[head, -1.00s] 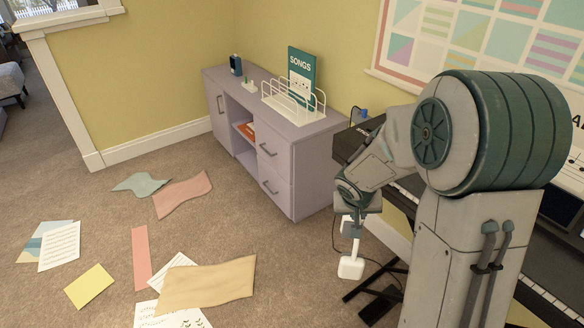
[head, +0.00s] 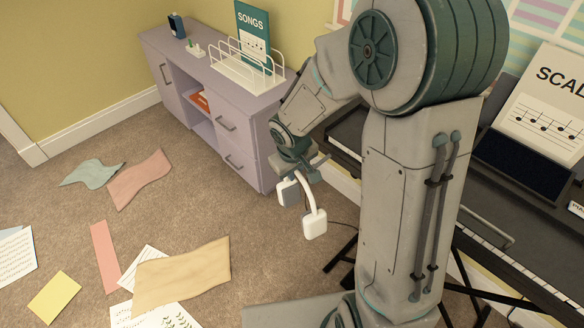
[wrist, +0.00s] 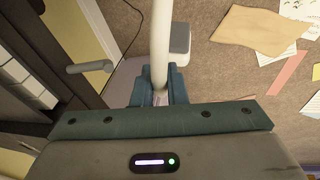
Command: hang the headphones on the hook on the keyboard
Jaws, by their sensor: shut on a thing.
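The white headphones (head: 309,192) hang below my gripper (head: 298,168) in the head view, in the air above the floor, with both ear pads showing. In the wrist view my gripper (wrist: 158,92) is shut on the white band (wrist: 160,45), and one ear pad (wrist: 180,42) shows beyond it. The dark keyboard (head: 345,130) stands to the right, partly hidden by my arm. A grey rod with a rounded end, likely the hook (wrist: 90,66), sticks out by the keyboard at left in the wrist view. The headphones are apart from it.
A lilac cabinet (head: 240,125) with a white rack (head: 240,70) stands behind the headphones. Dark stand legs (head: 340,258) and a thin cable are below the keyboard. Several paper sheets (head: 185,275) lie on the carpet at left.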

